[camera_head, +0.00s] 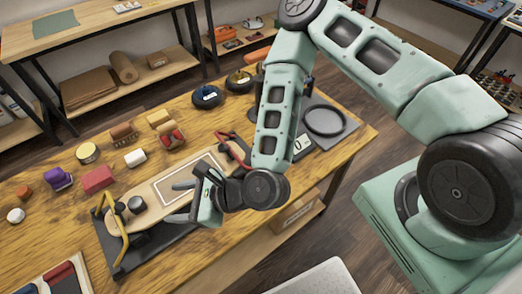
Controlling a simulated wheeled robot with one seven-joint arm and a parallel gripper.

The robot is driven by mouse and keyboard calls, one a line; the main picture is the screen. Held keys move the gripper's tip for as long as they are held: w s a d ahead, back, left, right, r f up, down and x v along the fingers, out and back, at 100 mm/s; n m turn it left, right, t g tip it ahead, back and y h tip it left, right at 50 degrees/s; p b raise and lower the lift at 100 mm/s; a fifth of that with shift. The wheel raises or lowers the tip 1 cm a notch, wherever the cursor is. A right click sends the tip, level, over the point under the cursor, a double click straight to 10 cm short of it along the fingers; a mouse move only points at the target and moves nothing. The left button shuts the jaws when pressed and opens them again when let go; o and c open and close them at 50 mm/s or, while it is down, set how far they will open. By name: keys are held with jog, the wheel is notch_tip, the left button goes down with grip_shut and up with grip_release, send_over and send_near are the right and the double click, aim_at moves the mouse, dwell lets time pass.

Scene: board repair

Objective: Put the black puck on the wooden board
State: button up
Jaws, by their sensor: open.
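The wooden board (170,208) is long and pale with rounded ends. It lies on a dark base on the workbench, with a pale rectangular outline on its middle. My gripper (176,202) is over the board, to the right of the puck. Its two fingers are apart, point left towards the puck, and have nothing visible between them.
A yellow clamp (122,238) stands at the board's left end, and a red clamp (228,146) at its right. A red block (97,179), a white piece (135,158) and tape rolls (206,97) lie behind. A dark round plate (324,120) lies far right.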

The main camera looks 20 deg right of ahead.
jog(key=s+d+r+n+g+h, duration=0.3)
jog(key=d+r+n, duration=0.6)
jog(key=n, duration=0.6)
jog(key=s+d+r+n+g+h, duration=0.3)
jog(key=s+d+r+n+h, duration=0.3)
jog(key=r+n, duration=0.5)
jog(key=d+n+h, duration=0.2)
jog(key=d+n, duration=0.1)
jog(key=n, duration=0.1)
jog(key=shift+s, duration=0.3)
